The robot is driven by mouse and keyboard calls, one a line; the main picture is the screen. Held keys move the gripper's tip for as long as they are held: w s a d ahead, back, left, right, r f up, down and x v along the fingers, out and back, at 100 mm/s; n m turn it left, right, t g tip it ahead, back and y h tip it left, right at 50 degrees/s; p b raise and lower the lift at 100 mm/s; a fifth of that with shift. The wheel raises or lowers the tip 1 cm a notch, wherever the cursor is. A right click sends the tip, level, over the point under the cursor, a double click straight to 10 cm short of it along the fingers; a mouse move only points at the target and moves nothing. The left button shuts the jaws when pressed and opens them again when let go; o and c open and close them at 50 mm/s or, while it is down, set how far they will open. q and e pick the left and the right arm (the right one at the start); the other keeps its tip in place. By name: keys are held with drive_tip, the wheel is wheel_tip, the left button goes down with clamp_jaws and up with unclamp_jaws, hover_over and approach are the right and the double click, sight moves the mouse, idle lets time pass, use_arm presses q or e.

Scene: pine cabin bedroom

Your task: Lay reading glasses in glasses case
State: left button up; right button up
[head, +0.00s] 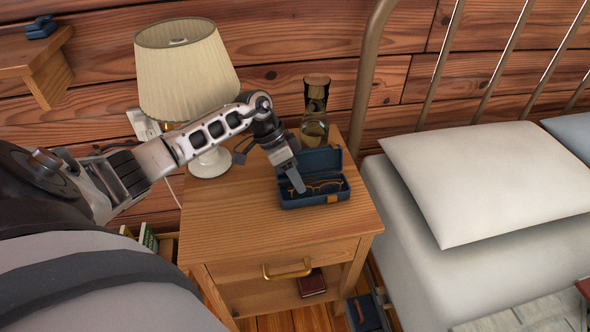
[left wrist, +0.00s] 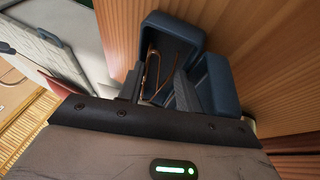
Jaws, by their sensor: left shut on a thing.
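The blue glasses case (head: 320,202) lies open on the wooden nightstand, with its lid raised at the back. The thin brown-framed reading glasses (head: 326,187) show within the case's outline; whether they rest on its floor is unclear. My left gripper (head: 298,184) reaches down over the case from the left, its fingers at the glasses. In the left wrist view, the glasses (left wrist: 152,77) are between the gripper's fingers (left wrist: 160,92), with the case (left wrist: 172,20) around and beyond them. The left gripper is shut on the glasses. My right gripper is not in view.
A lamp (head: 188,75) with a cream shade and a glass carafe (head: 314,110) stand behind the case on the nightstand (head: 225,235). The bed with a white pillow (head: 480,170) is at the right. The nightstand's front left is clear.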

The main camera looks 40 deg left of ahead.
use_arm(q)
drive_tip(key=o, duration=1.3)
drive_tip(key=shift+s+f, duration=0.15)
drive_tip(key=shift+f, duration=0.15)
drive_tip(key=shift+c, duration=0.2)
drive_tip(key=shift+f, duration=0.1)
drive_tip(key=shift+s, duration=0.1)
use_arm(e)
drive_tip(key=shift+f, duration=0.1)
use_arm(q)
drive_tip(key=shift+r, duration=0.45)
wheel_tip(320, 180, up, 3)
drive_tip(key=shift+r+p, duration=0.2)
drive_tip(key=shift+p, duration=0.3)
drive_tip(key=s+d+r+p, duration=0.7)
drive_tip(key=s+d+r, duration=0.1)
drive_tip(key=s+r, duration=0.1)
drive_tip(key=shift+s+r, duration=0.25)
drive_tip(key=shift+s, duration=0.65)
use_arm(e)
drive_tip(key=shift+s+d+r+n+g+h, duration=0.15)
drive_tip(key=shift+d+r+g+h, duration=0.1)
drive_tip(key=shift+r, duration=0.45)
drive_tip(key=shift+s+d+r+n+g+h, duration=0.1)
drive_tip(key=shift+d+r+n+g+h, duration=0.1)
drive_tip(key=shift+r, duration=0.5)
